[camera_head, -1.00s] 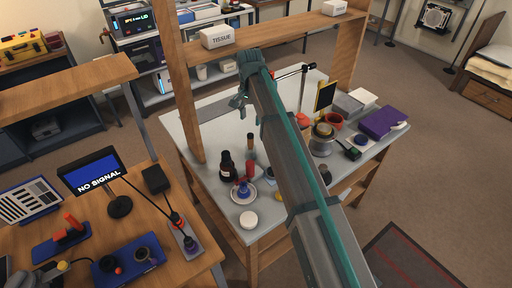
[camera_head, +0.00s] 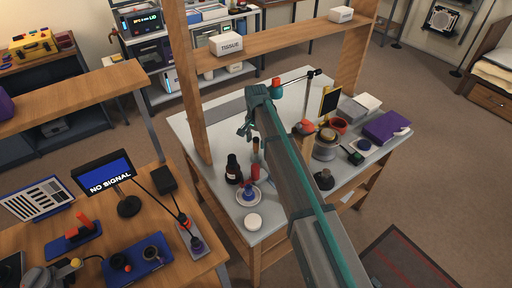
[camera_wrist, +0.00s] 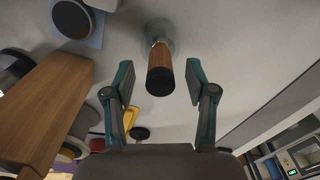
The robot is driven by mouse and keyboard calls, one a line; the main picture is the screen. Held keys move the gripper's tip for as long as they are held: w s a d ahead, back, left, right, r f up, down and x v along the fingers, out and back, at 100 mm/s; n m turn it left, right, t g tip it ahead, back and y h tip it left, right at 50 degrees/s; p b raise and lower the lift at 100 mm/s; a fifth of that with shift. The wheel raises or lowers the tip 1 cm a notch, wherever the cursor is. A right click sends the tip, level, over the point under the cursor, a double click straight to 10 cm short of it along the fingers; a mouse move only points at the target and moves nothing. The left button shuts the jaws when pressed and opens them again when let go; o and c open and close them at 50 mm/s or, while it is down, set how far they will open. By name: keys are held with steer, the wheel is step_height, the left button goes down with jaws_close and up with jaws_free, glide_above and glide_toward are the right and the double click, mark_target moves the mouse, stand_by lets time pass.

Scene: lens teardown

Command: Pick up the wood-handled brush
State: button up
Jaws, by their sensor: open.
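The wood-handled brush (camera_wrist: 160,68) shows in the wrist view with a brown wooden handle, a dark end cap towards me and a pale metallic part beyond it. It appears to stand upright on the grey table. My gripper (camera_wrist: 160,84) is open, with one finger on each side of the handle in the picture and visible gaps on both sides. In the head view, the brush (camera_head: 256,145) is a small brown upright shape, and my gripper (camera_head: 245,130) is close to it at upper left. The brush's lower end is hard to make out.
A dark bottle (camera_head: 233,170), a red cylinder (camera_head: 255,173) and a white dish (camera_head: 243,197) stand close to the brush. A wooden block-like piece (camera_wrist: 45,105) fills the wrist view's left side. The table's left rear is clear.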

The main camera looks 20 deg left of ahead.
steer(key=shift+f, duration=0.15)
steer(key=shift+c, duration=0.3)
jaws_close()
